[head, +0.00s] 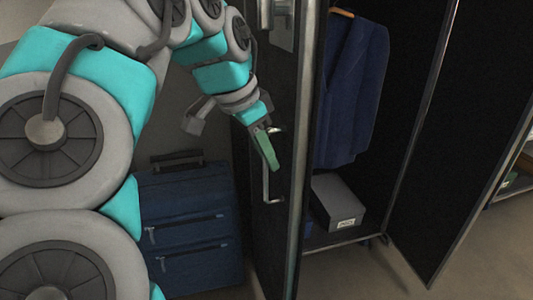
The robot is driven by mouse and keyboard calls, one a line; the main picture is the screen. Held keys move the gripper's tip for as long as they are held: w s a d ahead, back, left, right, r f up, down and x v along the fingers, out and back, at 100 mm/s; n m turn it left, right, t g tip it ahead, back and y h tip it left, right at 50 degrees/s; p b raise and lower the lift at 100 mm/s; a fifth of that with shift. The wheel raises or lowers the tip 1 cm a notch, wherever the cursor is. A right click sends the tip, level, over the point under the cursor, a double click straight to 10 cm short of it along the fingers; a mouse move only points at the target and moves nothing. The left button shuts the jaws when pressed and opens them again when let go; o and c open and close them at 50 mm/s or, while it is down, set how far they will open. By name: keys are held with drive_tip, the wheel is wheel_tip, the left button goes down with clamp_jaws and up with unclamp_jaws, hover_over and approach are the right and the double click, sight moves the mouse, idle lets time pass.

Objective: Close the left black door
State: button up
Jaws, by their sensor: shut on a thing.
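The left black door (284,230) of the wardrobe stands open, seen nearly edge-on in the middle of the head view. Its grey metal edge faces me. A pale bar handle (266,188) is on the door's left face. My gripper (270,150) reaches in from the upper left and is shut on the upper part of this handle. The green finger partly covers the handle, so the exact contact is hidden.
The right black door (452,150) is open too. Inside hang a blue jacket (352,90) and, below, a grey box (337,204). A blue suitcase (190,225) stands left of the left door. Floor is clear at lower right.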

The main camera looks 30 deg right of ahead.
clamp_jaws()
idle(1.0)
